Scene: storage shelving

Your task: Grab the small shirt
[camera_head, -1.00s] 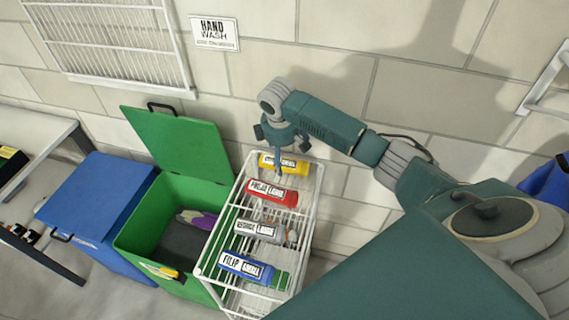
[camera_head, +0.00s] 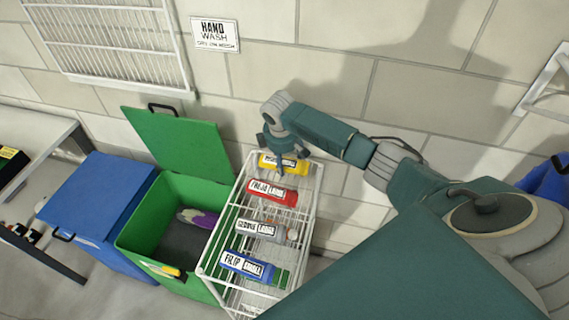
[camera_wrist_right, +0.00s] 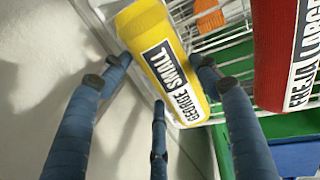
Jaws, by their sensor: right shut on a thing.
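The small shirt is a rolled yellow shirt (camera_head: 301,167) at the far end of the white wire rack, against the wall. In the right wrist view the yellow roll (camera_wrist_right: 143,22) has a black-and-white label reading "GEORGE SMALL". My right gripper (camera_head: 285,163) reaches down over it from above. In the right wrist view its blue fingers (camera_wrist_right: 163,64) sit on both sides of the roll, shut on it. The roll still lies at the rack. My left gripper is not in view.
The wire rack (camera_head: 208,262) also holds a red roll labelled large (camera_head: 288,198), a grey roll (camera_head: 279,234) and a blue roll (camera_head: 234,262). An open green bin (camera_head: 134,232) stands left of it, a blue bin (camera_head: 85,205) farther left. The wall is close behind.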

